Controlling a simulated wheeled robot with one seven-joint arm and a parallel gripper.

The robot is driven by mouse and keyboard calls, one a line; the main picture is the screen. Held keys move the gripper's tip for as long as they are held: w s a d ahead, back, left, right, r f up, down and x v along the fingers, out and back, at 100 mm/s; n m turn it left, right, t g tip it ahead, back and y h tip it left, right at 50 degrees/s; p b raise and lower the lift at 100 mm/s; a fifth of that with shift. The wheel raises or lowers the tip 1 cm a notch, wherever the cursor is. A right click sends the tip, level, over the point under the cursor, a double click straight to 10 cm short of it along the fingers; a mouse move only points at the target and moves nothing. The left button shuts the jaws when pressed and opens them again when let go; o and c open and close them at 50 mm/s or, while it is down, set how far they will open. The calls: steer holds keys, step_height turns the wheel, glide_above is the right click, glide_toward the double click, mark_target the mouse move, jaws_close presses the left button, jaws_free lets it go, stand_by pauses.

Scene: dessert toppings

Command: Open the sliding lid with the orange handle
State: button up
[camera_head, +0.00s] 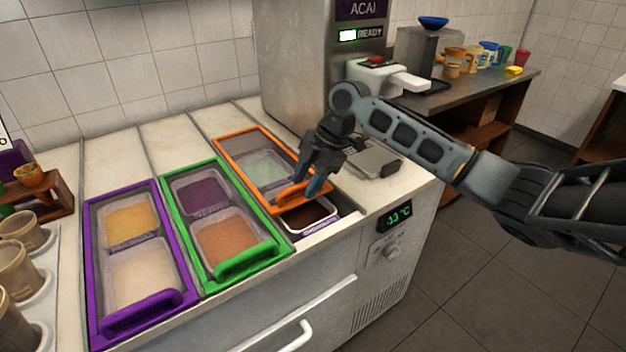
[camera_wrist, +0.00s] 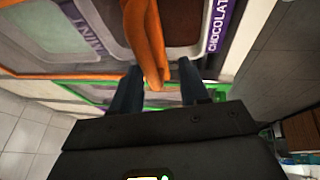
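The orange-framed sliding lid (camera_head: 228,163) lies on the counter's topping well, slid partly toward the back. Its orange handle (camera_head: 287,198) is at its front end, and it also shows in the wrist view (camera_wrist: 146,38). A dark-brown topping container (camera_head: 309,212) is uncovered in front of the lid; its label in the wrist view reads CHOCOLATE (camera_wrist: 218,22). A pale green topping shows through the lid. My gripper (camera_head: 310,182) is down at the handle, one finger on each side. In the wrist view the fingers (camera_wrist: 158,82) are apart, with a gap beside the right finger.
A green-framed lid (camera_head: 187,235) lies just left of the orange one, and a purple-framed lid (camera_head: 95,265) further left. The ACAI machine (camera_head: 290,65) stands behind. Cups (camera_head: 15,265) stand at the far left.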

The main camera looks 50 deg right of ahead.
steer(key=shift+s+a, duration=0.3)
steer(key=shift+s, duration=0.65)
steer(key=shift+r, duration=0.1)
steer(key=p+v, duration=0.5)
steer(key=v, duration=0.3)
steer(key=shift+s+d+r, duration=0.15)
steer(key=shift+r, duration=0.15)
stand_by(0.5)
